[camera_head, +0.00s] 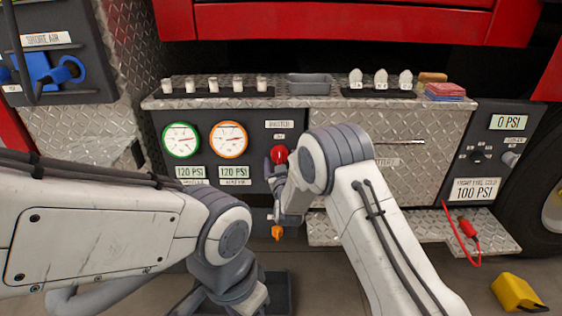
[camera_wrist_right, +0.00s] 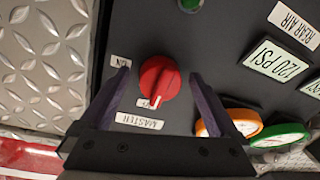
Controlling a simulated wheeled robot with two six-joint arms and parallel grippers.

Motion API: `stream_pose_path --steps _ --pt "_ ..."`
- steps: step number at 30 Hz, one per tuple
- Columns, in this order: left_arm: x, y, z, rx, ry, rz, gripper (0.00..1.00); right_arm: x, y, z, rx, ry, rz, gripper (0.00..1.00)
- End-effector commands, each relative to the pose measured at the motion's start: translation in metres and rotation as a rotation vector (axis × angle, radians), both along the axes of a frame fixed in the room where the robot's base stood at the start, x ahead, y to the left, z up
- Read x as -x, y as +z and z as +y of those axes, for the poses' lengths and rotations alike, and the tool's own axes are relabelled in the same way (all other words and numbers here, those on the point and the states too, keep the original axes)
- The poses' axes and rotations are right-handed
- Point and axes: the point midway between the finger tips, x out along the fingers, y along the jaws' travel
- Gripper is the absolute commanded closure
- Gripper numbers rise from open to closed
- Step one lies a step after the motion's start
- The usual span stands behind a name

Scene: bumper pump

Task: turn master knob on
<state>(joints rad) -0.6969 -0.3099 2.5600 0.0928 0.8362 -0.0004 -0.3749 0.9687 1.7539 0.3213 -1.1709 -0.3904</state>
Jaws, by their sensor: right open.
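The red master knob (camera_head: 279,154) sits on the dark gauge panel under the MASTER label (camera_head: 280,125). In the right wrist view the knob (camera_wrist_right: 160,82) shows whole, its white mark toward the small label beside MASTER; an ON label (camera_wrist_right: 120,61) is off to one side. My right gripper (camera_head: 281,172) is at the knob, partly hidden by its own arm. In the right wrist view its open fingers (camera_wrist_right: 160,76) stand on either side of the knob, with gaps; contact is not visible. My left arm comes in low on the left; its fingers are not visible.
Green (camera_head: 181,140) and orange (camera_head: 229,140) gauges are left of the knob. A diamond-plate ledge above holds several small items and a grey tray (camera_head: 309,84). An orange knob (camera_head: 277,232) is below. A yellow block (camera_head: 516,293) lies on the floor at right.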

Motion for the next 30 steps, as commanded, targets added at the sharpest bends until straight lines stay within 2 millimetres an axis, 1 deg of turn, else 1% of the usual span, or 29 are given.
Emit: stream_pose_path --steps 3,4,5,6,8,9,10,11,20,26,30 --pt "0.000 0.000 0.000 0.000 0.000 0.000 0.50 0.000 0.000 0.000 0.000 0.000 0.000 0.04" --pt "0.000 0.000 0.000 0.000 0.000 0.000 0.50 0.000 0.000 0.000 0.000 0.000 0.000 0.08" --pt "0.000 0.000 0.000 0.000 0.000 0.000 0.50 0.000 0.000 0.000 0.000 0.000 0.000 0.19" --pt "0.000 0.000 0.000 0.000 0.000 0.000 0.50 0.000 0.000 0.000 0.000 0.000 0.000 0.34" --pt "0.000 0.000 0.000 0.000 0.000 0.000 0.50 0.000 0.000 0.000 0.000 0.000 0.000 0.57" --pt "0.000 0.000 0.000 0.000 0.000 0.000 0.50 0.000 0.000 0.000 0.000 0.000 0.000 0.73" --pt "0.000 0.000 0.000 0.000 0.000 0.000 0.50 0.000 0.000 0.000 0.000 0.000 0.000 0.84" --pt "0.000 0.000 0.000 0.000 0.000 0.000 0.50 0.000 0.000 0.000 0.000 0.000 0.000 0.89" --pt "0.000 -0.004 0.000 0.000 0.000 0.000 0.50 0.000 -0.001 0.000 -0.039 0.001 -0.001 0.89" --pt "0.000 -0.014 0.000 0.000 0.000 0.000 0.50 0.000 -0.002 0.001 -0.148 0.000 -0.002 0.89" --pt "0.000 -0.023 0.000 0.000 0.000 0.000 0.50 0.000 -0.003 0.002 -0.263 0.001 -0.002 0.89"
